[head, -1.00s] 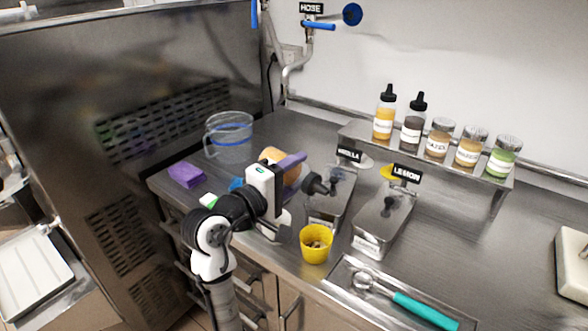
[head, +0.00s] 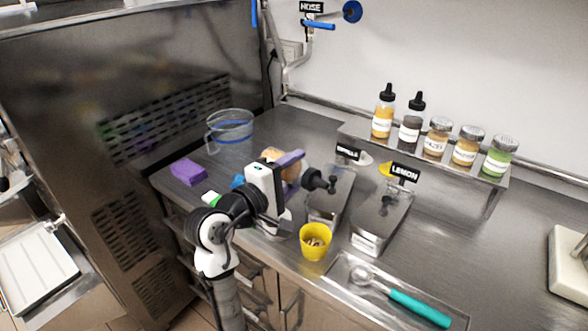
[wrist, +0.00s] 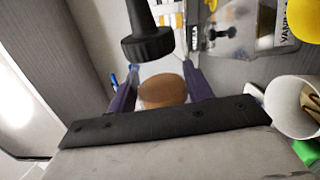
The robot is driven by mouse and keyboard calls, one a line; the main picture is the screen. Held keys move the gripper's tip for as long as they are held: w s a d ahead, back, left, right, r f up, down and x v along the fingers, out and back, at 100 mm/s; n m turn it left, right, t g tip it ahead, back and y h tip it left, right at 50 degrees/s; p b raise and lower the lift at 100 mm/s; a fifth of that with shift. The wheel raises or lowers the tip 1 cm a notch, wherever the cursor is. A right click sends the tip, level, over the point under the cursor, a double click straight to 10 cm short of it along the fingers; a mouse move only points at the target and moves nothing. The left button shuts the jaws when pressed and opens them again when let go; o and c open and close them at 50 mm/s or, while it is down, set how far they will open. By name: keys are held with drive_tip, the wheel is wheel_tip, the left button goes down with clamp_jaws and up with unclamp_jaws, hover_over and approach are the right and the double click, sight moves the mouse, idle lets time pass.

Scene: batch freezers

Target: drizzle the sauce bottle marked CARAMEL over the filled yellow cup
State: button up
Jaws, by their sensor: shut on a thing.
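The yellow cup (head: 315,243) stands upright on the steel counter near its front edge, with light and brown contents in it. My gripper (head: 292,163) has purple fingers and is shut on a sauce bottle with a black cap (head: 316,180). The bottle is tipped, its nozzle pointing right, above and a little behind the cup in the head view. In the wrist view the black cap (wrist: 148,45) is in front, and a tan round surface, seemingly the bottle's body, shows between the fingers (wrist: 163,92). The bottle's label is hidden, so CARAMEL cannot be read.
Tubs signed VANILLA (head: 328,205) and LEMON (head: 378,228) stand behind the cup. A scoop (head: 410,305) lies in a front tray. A back shelf (head: 440,165) holds bottles and jars. A clear jug (head: 230,132) and purple sponge (head: 188,172) are left.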

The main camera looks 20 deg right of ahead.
drive_tip(key=shift+r+n+p, duration=0.8)
drive_tip(key=shift+n+p, duration=0.2)
drive_tip(key=shift+p, duration=1)
drive_tip(key=shift+r+n, duration=0.65)
drive_tip(key=shift+n, duration=0.45)
wheel_tip(320, 180, up, 2)
drive_tip(key=n, duration=0.4)
drive_tip(key=shift+r+n, duration=0.2)
drive_tip(key=shift+n, duration=0.1)
drive_tip(key=n, duration=0.2)
drive_tip(key=r+n, duration=0.1)
drive_tip(key=n, duration=0.1)
drive_tip(key=shift+r, duration=0.1)
drive_tip(key=n, duration=0.2)
drive_tip(key=r+n, duration=0.1)
drive_tip(key=n, duration=0.1)
drive_tip(key=shift+f, duration=0.15)
